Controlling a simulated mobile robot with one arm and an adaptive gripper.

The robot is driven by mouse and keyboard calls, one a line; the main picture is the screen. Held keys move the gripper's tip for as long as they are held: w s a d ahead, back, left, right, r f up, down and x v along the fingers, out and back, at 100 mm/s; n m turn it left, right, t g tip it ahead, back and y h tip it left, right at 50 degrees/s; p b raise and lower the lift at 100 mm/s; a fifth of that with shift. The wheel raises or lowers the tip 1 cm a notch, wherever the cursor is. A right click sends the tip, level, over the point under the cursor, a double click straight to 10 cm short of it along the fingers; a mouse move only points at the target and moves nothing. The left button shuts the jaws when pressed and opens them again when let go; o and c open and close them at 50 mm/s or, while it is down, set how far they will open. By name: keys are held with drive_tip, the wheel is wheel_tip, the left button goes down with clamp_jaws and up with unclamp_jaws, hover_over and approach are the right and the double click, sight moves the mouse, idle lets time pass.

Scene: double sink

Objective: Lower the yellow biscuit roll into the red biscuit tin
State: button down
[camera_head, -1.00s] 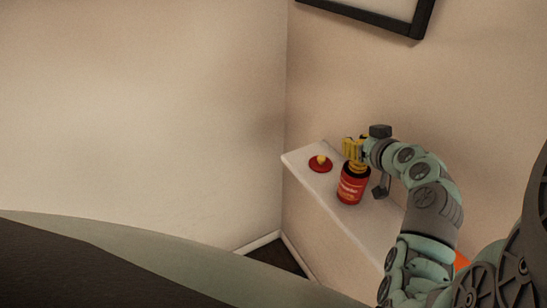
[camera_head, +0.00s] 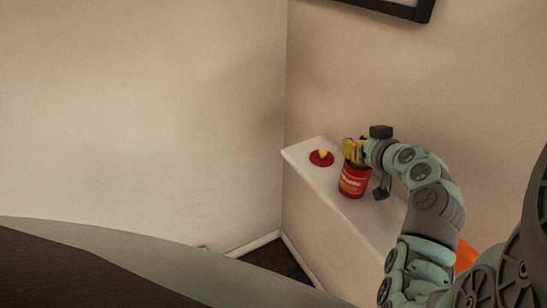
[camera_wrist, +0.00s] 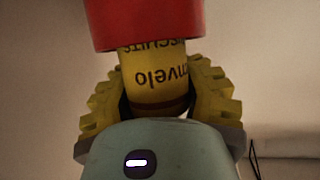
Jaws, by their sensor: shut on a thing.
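The red biscuit tin (camera_head: 353,182) stands upright on the white ledge, with pale lettering on its side. My gripper (camera_head: 354,152), with yellow ribbed fingers, is right over its mouth and covers the rim in the head view. In the wrist view my gripper (camera_wrist: 157,88) is shut on the yellow biscuit roll (camera_wrist: 154,78), a finger on each side. The roll has dark print and a dark band. Its far end passes behind the edge of the red tin (camera_wrist: 142,22), so it appears partly inside. How deep it reaches is hidden.
A red lid (camera_head: 321,158) with a yellow knob lies on the narrow white ledge (camera_head: 302,152), left of the tin. The wall rises close behind. An orange thing (camera_head: 466,257) shows partly behind my arm at the lower right.

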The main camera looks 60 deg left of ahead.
drive_tip(key=shift+c, duration=2.3)
unclamp_jaws()
drive_tip(key=shift+d, duration=0.1)
drive_tip(key=v, duration=1.2)
